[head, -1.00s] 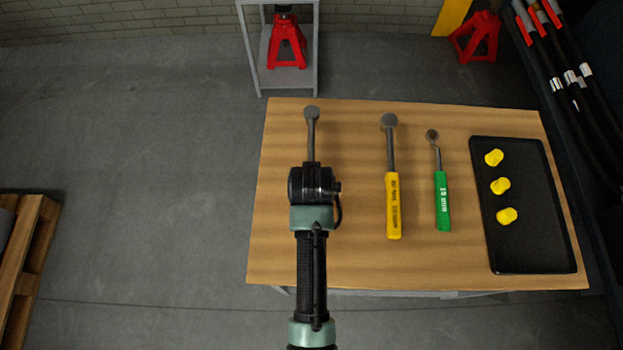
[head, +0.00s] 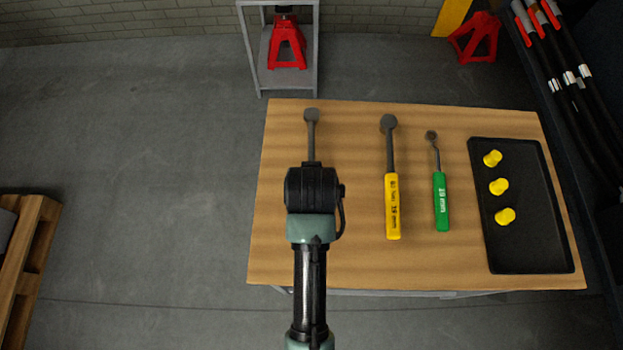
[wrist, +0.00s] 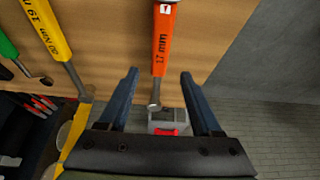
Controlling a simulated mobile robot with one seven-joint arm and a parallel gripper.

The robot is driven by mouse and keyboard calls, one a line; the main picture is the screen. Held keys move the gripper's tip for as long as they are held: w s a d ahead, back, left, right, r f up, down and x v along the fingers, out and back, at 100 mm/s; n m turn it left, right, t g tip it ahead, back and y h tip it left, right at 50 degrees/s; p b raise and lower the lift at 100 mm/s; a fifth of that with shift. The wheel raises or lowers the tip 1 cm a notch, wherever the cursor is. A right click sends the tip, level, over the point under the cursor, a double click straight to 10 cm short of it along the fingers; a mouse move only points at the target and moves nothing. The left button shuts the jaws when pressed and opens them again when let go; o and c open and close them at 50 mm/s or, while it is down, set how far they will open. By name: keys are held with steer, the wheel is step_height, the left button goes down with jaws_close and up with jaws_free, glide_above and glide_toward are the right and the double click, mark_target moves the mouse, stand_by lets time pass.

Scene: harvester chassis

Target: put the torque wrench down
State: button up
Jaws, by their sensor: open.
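An orange-handled wrench (wrist: 160,45) marked "17 mm" lies on the wooden table in the wrist view. In the head view only its grey shaft and head (head: 311,122) show; my wrist hides its handle. My gripper (wrist: 160,74) is open, with one finger on each side of the wrench and visible gaps to both. The fingertips are hidden in the head view. A yellow-handled wrench (head: 392,205) and a smaller green-handled wrench (head: 441,205) lie to the right, roughly parallel to it.
The wooden table (head: 350,265) has a black tray (head: 525,245) at its right with yellow caps (head: 498,186) in it. A shelf stand with a red jack (head: 287,45) stands behind the table. A pallet (head: 28,250) is at the left. Black hoses (head: 565,90) hang at the right.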

steer(key=w+r+t, duration=0.3)
steer(key=r+t, duration=0.1)
steer(key=r, duration=0.8)
steer(key=w+r+t, duration=0.4)
steer(key=r, duration=0.8)
steer(key=w+r+t, duration=0.3)
steer(key=r+t, duration=0.1)
steer(key=r, duration=0.9)
steer(key=s+r+t, duration=0.3)
steer(key=s+r, duration=0.1)
steer(key=r, duration=0.5)
steer(key=s+r+t, duration=0.4)
steer(key=r, duration=0.5)
steer(key=s+r+t, duration=0.3)
steer(key=s+r, duration=0.1)
steer(key=r, duration=0.6)
steer(key=shift+s, duration=0.15)
steer(key=shift+f, duration=0.1)
